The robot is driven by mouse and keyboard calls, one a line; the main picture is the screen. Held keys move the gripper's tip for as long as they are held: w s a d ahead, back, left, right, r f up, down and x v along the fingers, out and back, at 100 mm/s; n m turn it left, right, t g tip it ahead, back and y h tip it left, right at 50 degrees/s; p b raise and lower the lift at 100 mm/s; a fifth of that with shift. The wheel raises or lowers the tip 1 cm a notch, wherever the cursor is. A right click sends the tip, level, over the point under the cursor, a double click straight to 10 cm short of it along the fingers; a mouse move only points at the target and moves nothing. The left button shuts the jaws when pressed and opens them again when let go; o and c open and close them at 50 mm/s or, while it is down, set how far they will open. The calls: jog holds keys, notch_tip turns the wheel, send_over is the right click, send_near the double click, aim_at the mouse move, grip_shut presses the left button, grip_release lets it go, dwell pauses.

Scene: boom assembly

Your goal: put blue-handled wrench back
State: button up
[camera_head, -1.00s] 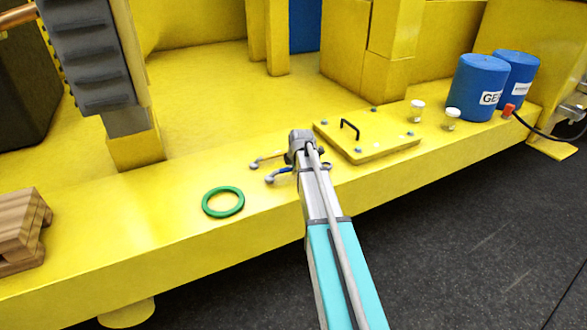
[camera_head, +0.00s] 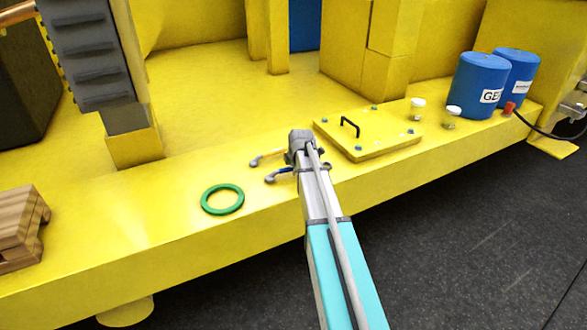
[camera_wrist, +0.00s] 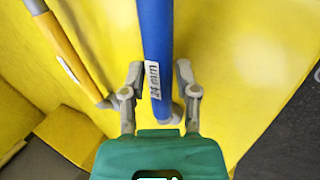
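The blue-handled wrench (camera_head: 279,174) lies on the yellow ledge, partly hidden by my arm in the head view. In the wrist view, its blue handle (camera_wrist: 155,35) carries a white "24 mm" label and runs down between the fingers of my gripper (camera_wrist: 159,72). The fingers are apart, one on each side of the handle, with narrow gaps visible. Whether the handle lies below the fingertips or level with them is hard to tell. A yellow-handled wrench (camera_head: 267,158) lies beside it and shows at the left of the wrist view (camera_wrist: 66,50).
A green ring (camera_head: 223,199) lies left of the wrenches. A yellow plate with a black handle (camera_head: 368,136) is to the right, then small jars (camera_head: 417,109) and blue drums (camera_head: 478,85). Wooden blocks (camera_head: 20,225) are at far left. The ledge's front edge drops to dark floor.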

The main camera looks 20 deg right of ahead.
jog(key=shift+o, duration=1.3)
jog(key=shift+r, duration=0.2)
